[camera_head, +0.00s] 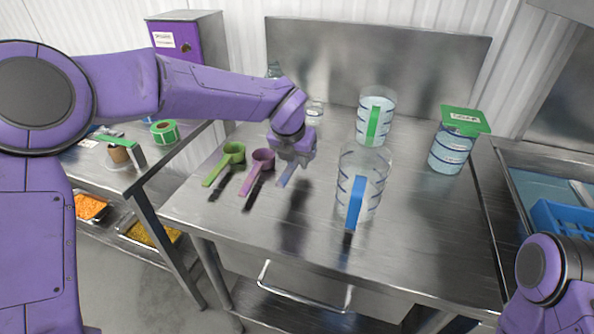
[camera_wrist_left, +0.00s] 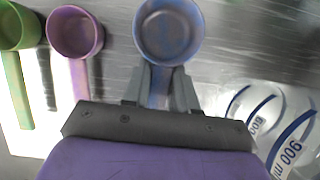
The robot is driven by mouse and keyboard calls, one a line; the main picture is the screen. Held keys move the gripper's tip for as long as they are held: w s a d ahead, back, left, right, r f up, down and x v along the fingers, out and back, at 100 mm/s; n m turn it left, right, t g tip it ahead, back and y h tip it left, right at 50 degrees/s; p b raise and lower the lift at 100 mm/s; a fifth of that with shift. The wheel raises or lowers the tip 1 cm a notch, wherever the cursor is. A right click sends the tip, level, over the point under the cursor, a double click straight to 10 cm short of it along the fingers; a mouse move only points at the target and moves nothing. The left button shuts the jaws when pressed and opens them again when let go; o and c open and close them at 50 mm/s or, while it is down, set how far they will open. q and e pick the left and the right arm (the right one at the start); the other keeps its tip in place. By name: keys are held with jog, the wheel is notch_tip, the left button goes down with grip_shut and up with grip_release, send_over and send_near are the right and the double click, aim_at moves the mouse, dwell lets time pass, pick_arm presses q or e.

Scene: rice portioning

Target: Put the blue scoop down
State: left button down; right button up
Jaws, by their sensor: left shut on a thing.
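My left gripper (camera_head: 291,163) is above the metal table, to the right of the other two scoops. It is shut on the handle of the blue scoop (camera_head: 286,175). In the left wrist view the blue scoop (camera_wrist_left: 168,32) shows its round, empty-looking cup beyond the fingertips (camera_wrist_left: 160,88), with its handle between them. In the head view the gripper hides most of the scoop. I cannot tell whether it touches the table. My right gripper is out of view; only part of that arm shows at the lower right.
A purple scoop (camera_head: 262,158) and a green scoop (camera_head: 233,153) lie left of the gripper. A clear jug with a blue handle (camera_head: 360,195) stands close on the right. Behind it are a green-handled jug (camera_head: 373,122) and a green-lidded container (camera_head: 450,150).

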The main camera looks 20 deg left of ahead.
aim_at(299, 179)
pick_arm(q)
jog(key=shift+f, duration=2.2)
jog(key=shift+f, duration=0.1)
jog(key=shift+f, duration=0.1)
jog(key=c, duration=0.9)
grip_release()
